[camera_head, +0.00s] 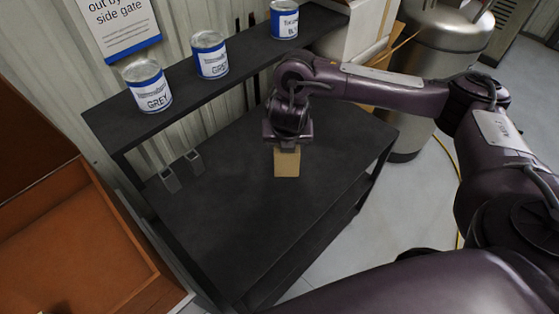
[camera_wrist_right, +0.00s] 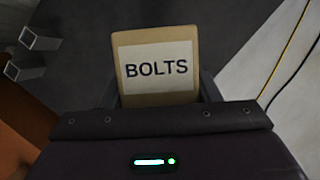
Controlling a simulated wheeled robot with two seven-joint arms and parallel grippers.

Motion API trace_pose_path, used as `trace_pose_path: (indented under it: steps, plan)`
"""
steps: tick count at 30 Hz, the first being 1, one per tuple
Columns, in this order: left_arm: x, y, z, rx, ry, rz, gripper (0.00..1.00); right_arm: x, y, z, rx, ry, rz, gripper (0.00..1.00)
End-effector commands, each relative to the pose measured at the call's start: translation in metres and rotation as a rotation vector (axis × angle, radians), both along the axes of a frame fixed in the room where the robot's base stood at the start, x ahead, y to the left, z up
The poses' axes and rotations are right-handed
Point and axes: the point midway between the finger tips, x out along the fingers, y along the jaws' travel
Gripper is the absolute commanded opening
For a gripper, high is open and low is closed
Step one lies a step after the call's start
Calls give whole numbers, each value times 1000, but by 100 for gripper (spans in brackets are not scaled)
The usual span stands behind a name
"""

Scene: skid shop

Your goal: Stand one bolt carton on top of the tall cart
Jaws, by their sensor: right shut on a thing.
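My right gripper (camera_head: 287,143) points down over the black cart (camera_head: 235,225) and is shut on a tan bolt carton (camera_head: 287,163). In the right wrist view, the carton (camera_wrist_right: 157,80) sits between the fingers, with a white label reading BOLTS facing the camera. The carton looks upright in the head view, over the back right part of the cart's top. I cannot tell whether its bottom touches the surface. The gripper hides its upper part. My left gripper is out of view.
A raised black shelf (camera_head: 185,115) along the cart's back holds paint cans (camera_head: 210,57). Two grey metal tubes (camera_head: 182,172) lie on the cart's left. An orange-brown box (camera_head: 75,240) stands at left, a steel tank (camera_head: 437,50) at back right. The cart's front top is clear.

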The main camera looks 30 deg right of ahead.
Motion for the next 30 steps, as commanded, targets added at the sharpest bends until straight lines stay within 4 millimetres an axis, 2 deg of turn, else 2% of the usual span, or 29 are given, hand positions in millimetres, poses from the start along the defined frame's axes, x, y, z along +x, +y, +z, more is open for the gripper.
trace_pose_path:
  steps: [10, 12, 20, 24, 30]
  plan:
    - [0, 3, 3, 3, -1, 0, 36, -2, 0, -31, 4, 8, 0, 19]
    - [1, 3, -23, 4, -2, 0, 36, -2, 1, -63, 5, 7, 2, 19]
    - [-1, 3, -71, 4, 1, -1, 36, -1, 1, -127, 4, 5, 1, 19]
    - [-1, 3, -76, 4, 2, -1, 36, 0, 0, -146, 1, 2, 1, 19]
    - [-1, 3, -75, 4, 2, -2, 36, 0, 0, -158, 1, 2, 2, 19]
